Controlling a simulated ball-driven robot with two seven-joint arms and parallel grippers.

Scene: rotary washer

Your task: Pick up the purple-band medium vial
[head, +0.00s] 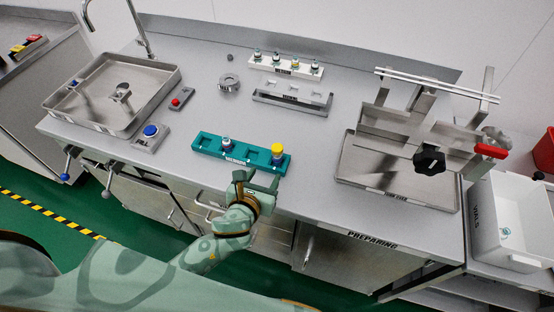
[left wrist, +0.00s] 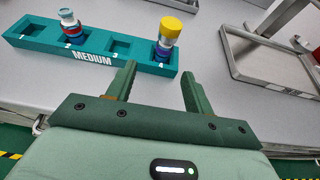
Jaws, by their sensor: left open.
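The teal rack (head: 208,143), marked MEDIUM, lies on the worktop; it also shows in the left wrist view (left wrist: 130,57). A yellow-capped vial (head: 277,153) stands in its right-end slot, numbered 4. In the left wrist view this vial (left wrist: 167,38) shows a purple-blue band low on its body. A second vial (head: 226,145) with a pale cap and a red band stands in slot 2 (left wrist: 70,22). My left gripper (head: 257,182) is open and empty at the rack's near side. Its fingers (left wrist: 158,74) point toward the yellow-capped vial, apart from it.
A white rack (head: 272,67) with several small vials and a grey rack (head: 290,103) stand farther back. A metal tray with a frame (head: 375,190) stands right, a sink basin (head: 85,112) left. Blue (head: 151,131) and red (head: 176,101) buttons lie left of the teal rack.

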